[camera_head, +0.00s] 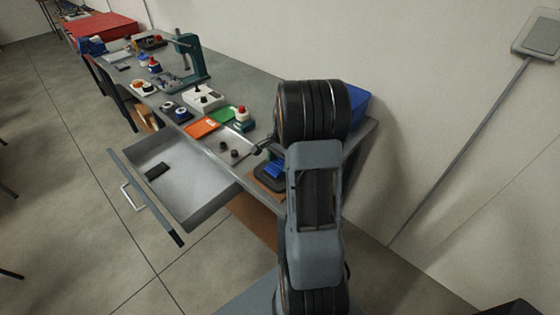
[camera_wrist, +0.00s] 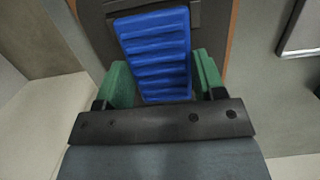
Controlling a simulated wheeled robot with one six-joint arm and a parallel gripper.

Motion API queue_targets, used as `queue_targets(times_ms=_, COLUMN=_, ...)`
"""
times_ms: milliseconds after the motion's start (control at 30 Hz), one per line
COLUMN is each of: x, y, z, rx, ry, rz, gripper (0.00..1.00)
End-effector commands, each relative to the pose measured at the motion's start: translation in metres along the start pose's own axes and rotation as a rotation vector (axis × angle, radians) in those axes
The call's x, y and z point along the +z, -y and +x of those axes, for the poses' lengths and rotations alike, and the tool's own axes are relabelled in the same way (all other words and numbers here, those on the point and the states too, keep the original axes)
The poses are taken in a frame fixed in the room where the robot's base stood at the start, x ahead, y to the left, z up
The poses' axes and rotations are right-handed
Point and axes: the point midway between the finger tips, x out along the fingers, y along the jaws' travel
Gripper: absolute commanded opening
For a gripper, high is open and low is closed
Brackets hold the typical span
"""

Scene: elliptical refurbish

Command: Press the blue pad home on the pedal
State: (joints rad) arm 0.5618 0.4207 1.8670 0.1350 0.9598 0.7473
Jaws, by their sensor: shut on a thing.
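The blue pad (camera_wrist: 155,50) is ribbed and sits between the two green fingers of my gripper (camera_wrist: 160,84) in the wrist view. My gripper is shut on it. The dark pedal (camera_wrist: 95,25) lies behind and around the pad. Whether the pad is seated on the pedal or just above it, I cannot tell. In the head view the blue pad (camera_head: 274,170) shows at the near right end of the bench, over the dark pedal (camera_head: 268,184). My arm hides part of both there, and the gripper itself is mostly hidden.
An open drawer (camera_head: 195,195) juts from the bench (camera_head: 255,95), with a small dark block (camera_head: 157,171) inside. A grey tray (camera_head: 232,148), orange tray (camera_head: 202,128) and green tray (camera_head: 222,115) lie left of my arm. A blue bin (camera_head: 358,104) stands behind it. A teal press (camera_head: 190,58) stands farther back.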

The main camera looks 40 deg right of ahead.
Motion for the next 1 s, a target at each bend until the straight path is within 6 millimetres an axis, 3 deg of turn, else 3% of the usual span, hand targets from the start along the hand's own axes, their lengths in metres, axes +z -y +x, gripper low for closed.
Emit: queue_targets(times_ms=1000, x=-0.002, y=0.0, z=0.011, rx=0.0, ry=0.0, rz=0.0, gripper=0.39)
